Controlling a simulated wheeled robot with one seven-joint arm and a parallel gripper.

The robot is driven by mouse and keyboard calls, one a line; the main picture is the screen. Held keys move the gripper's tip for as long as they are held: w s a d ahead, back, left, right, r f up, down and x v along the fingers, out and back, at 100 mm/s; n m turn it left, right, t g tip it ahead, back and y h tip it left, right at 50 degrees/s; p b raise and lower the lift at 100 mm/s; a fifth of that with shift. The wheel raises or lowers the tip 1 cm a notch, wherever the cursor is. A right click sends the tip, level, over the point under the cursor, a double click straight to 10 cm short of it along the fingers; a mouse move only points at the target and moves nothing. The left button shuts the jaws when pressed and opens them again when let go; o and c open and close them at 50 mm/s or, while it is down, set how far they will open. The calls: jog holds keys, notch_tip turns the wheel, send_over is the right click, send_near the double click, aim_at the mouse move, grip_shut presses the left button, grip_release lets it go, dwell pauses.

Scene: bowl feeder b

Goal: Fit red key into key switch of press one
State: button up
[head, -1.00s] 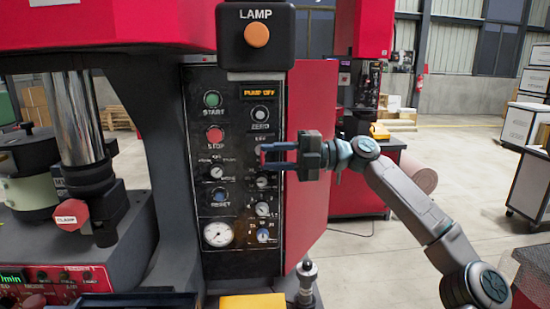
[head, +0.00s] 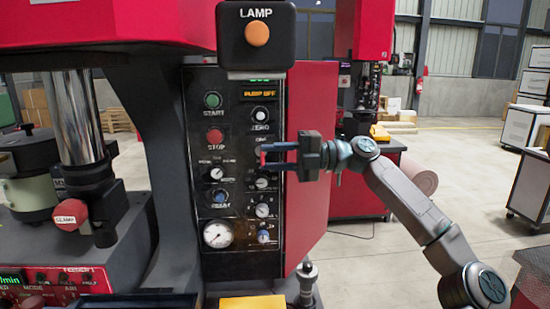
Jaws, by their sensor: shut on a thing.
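My gripper (head: 280,157) is in front of the right side of the black control panel (head: 212,262), pointing left. Its jaws are shut on the red key (head: 263,158), which shows as a small red piece at the fingertips. The panel carries a green start button (head: 212,100), a red stop button (head: 215,136) and several knobs. The gripper covers part of the right column of controls, below the ZERO button (head: 260,114). The key switch cannot be made out for certain, and whether the key touches the panel cannot be told.
A black lamp box with an orange button (head: 257,34) juts out above the panel. A red cabinet door (head: 318,200) stands open behind my gripper. A steel post (head: 307,275) and a yellow block (head: 252,302) are below. Open floor lies to the right.

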jog(key=shift+w+b, duration=0.85)
jog(key=shift+w, duration=0.3)
dwell(3.8)
jog(key=o, duration=1)
